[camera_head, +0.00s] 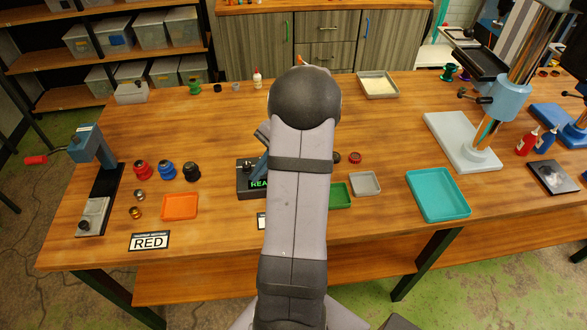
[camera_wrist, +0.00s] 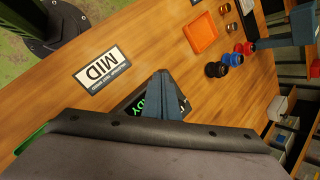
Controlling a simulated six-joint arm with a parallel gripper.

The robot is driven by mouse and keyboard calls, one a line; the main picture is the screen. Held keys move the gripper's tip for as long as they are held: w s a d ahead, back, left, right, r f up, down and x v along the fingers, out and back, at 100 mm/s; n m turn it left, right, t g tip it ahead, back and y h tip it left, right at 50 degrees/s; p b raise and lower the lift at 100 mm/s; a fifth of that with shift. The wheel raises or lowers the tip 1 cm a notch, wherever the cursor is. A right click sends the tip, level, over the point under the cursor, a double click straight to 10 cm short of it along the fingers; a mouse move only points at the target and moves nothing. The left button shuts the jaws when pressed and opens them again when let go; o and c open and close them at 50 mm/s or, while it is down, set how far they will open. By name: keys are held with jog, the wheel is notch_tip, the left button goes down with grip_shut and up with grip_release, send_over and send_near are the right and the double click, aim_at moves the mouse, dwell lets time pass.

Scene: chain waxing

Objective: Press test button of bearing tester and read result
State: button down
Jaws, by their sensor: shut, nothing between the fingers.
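The bearing tester is a dark box (camera_head: 246,180) on the table, partly hidden behind my arm in the head view. Its lit green display shows "REA", the rest covered. In the wrist view the tester (camera_wrist: 185,104) lies behind my fingers, with the green letters "DY" showing upside down. My gripper (camera_wrist: 163,73) has blue fingers, shut and empty, in front of the tester in that view. In the head view the gripper is mostly hidden behind my arm. I cannot make out the test button or whether the fingers touch the tester.
A MID card (camera_wrist: 101,68) lies near the tester. An orange tray (camera_head: 180,207), a RED card (camera_head: 149,241) and red, blue and black bearings (camera_head: 167,170) are left. Green (camera_head: 340,196), grey (camera_head: 365,183) and teal (camera_head: 438,194) trays are right. A grey-based press (camera_head: 462,140) stands farther right.

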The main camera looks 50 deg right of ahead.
jog(key=s+d+r+m+t+p, duration=0.1)
jog(key=s+d+r+m, duration=0.1)
jog(key=d, duration=0.3)
jog(key=s+d+r+m+t+p, duration=0.1)
jog(key=s+d+r+m+t, duration=0.1)
jog(key=d, duration=0.4)
jog(key=shift+s+d+r+m+t, duration=0.15)
jog(key=shift+s+d+m+t, duration=0.15)
jog(key=shift+s, duration=0.05)
jog(key=shift+f+b, duration=3.15)
jog(key=shift+f, duration=1.3)
jog(key=shift+f, duration=0.4)
